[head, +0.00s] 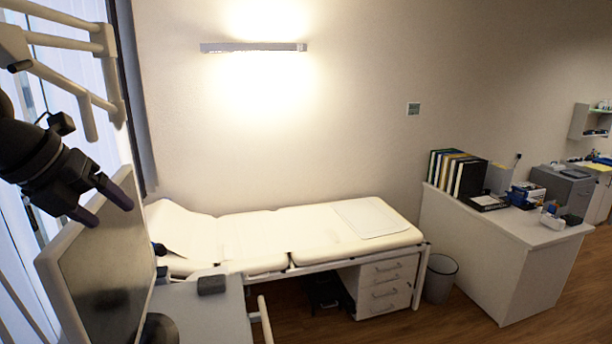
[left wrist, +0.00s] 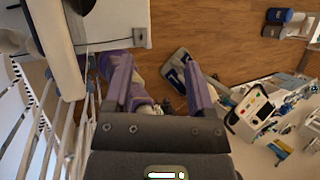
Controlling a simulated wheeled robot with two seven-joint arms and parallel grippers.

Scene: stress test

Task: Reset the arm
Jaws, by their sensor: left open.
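My left arm comes in from the left edge of the head view. My left gripper (head: 106,206) is dark, with its two fingers spread apart and nothing between them. It hangs in front of the upper part of a monitor (head: 112,275); I cannot tell how far apart they are. In the left wrist view my left gripper (left wrist: 157,75) shows two purple-grey fingers, wide apart, with a wooden floor (left wrist: 180,38) far below. My right gripper and arm are in neither view.
A white jointed mount (head: 70,45) hangs close by the arm at upper left. A padded examination bed (head: 290,232) stands along the wall. A white desk (head: 205,315) is in front. A counter (head: 530,230) stands at right.

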